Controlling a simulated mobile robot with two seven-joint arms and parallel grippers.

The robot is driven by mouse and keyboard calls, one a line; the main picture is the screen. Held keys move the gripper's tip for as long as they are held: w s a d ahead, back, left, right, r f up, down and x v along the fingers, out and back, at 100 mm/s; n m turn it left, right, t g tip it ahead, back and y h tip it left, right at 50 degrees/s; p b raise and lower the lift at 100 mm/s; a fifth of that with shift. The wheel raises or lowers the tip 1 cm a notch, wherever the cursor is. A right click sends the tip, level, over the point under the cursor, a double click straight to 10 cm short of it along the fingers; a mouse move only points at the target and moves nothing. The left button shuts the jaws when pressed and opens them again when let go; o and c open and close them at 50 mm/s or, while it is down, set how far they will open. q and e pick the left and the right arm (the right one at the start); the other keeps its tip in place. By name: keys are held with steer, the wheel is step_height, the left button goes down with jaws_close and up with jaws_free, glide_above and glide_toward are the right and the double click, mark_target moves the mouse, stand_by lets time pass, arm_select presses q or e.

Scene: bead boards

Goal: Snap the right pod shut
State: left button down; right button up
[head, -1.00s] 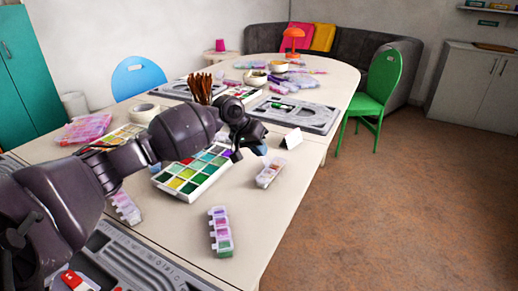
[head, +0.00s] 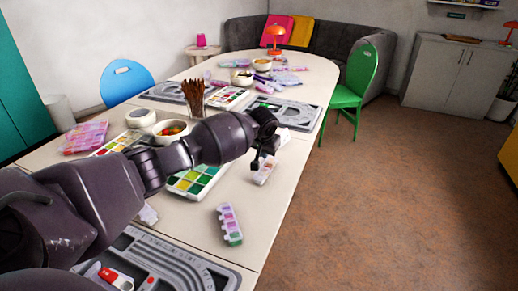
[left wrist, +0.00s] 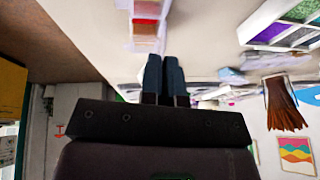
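The right pod (head: 265,172), a small clear box with coloured beads in a row of compartments, lies near the table's right edge in the head view. My left gripper (head: 256,164) is at its far left end, partly covering it. In the left wrist view the pod (left wrist: 146,38) shows red and pale compartments just beyond the fingertips, with clear flaps sticking out at its sides. The two dark fingers (left wrist: 164,62) are together with nothing visible between them; contact with the pod cannot be told. My right gripper is not in view.
Another pod (head: 229,224) with pink and green compartments lies nearer. A bead palette (head: 196,180) sits under my forearm. A brush jar (head: 194,98), bowl (head: 171,131) and grey boards (head: 285,115) stand farther back. The table's right edge is close to the pods.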

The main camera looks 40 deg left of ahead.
arm_select(q)
steer(key=shift+d, duration=0.15)
steer(key=shift+f, duration=0.1)
stand_by(0.3)
steer(key=c, duration=1.3)
jaws_free()
steer(key=shift+c, duration=0.2)
steer(key=shift+r, duration=0.45)
steer(key=p+v, duration=0.4)
steer(key=v, duration=0.6)
steer(key=shift+d, duration=0.3)
